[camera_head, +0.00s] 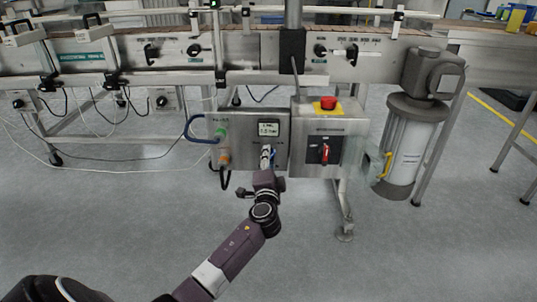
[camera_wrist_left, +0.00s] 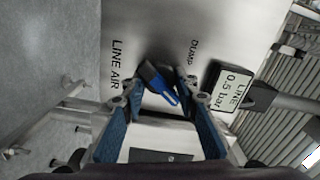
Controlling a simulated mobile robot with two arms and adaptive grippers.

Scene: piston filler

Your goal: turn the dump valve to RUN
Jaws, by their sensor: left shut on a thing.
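The dump valve handle, dark with a blue end (camera_wrist_left: 163,88), is in the left wrist view on a grey metal panel. It lies slanted between the printed words LINE AIR and DUMP. A RUN marking is not readable. My left gripper (camera_wrist_left: 160,103) is shut on the handle, with one blue-padded finger on each side of it. In the head view my left gripper (camera_head: 266,160) is at the front of the steel air box (camera_head: 281,128), below its small display. The display (camera_wrist_left: 233,87) reads LINE 0.5 bar. My right gripper is not in view.
Right of the air box is a steel control box (camera_head: 320,167) with a red button (camera_head: 328,103) on top and a red-and-black rotary switch (camera_head: 324,151). A blue hose (camera_head: 188,130) loops at the left. A conveyor frame runs behind. The floor in front is clear.

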